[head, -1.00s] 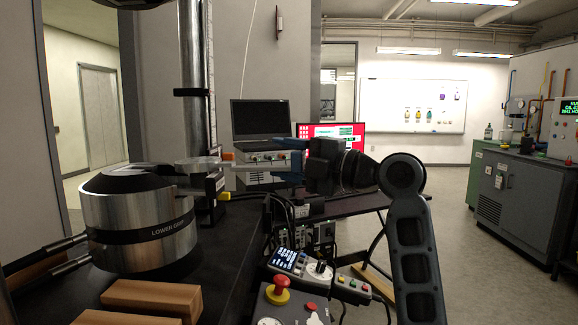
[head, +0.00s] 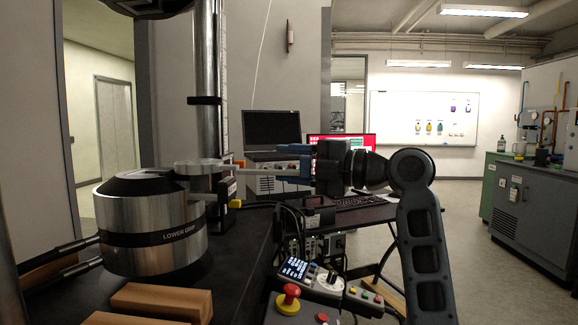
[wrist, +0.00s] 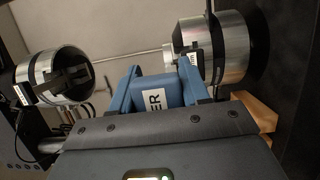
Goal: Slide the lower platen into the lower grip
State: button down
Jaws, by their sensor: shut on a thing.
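The lower grip (head: 150,239) is a silver cylinder with a black top and a lettered black band, on the black machine bed. It is at the upper right of the wrist view (wrist: 228,60). The lower platen (head: 198,167) looks like a flat silver disc with a short round part beneath, at the upper right edge of the grip. In the wrist view it is partly visible beyond my fingers (wrist: 186,34). My gripper (wrist: 155,88) is shut on its blue handle block, whose label ends in "ER". Whether platen and grip touch cannot be told.
A metal column (head: 208,70) stands behind the grip. Wooden blocks (head: 162,301) lie before it. The upper grip (wrist: 62,78) shows at left in the wrist view. A control box with a red button (head: 289,296) stands below my arm, and a laptop (head: 271,128) behind.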

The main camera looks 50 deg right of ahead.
aim_at(242, 173)
jog(key=shift+a+r, duration=0.1)
dwell(0.4)
jog(key=shift+w+a+b, duration=0.35)
jog(key=shift+w+a, duration=0.15)
jog(key=shift+w, duration=0.15)
jog(key=shift+w+a+b, duration=0.35)
jog(key=shift+w+a, duration=0.1)
jog(key=shift+w, duration=0.2)
jog(key=shift+w+a, duration=0.1)
jog(key=shift+w+a+b, duration=0.7)
jog(key=shift+w+a, duration=0.25)
jog(key=shift+w, duration=0.25)
jog(key=shift+w+a, duration=0.25)
jog(key=shift+w, duration=0.1)
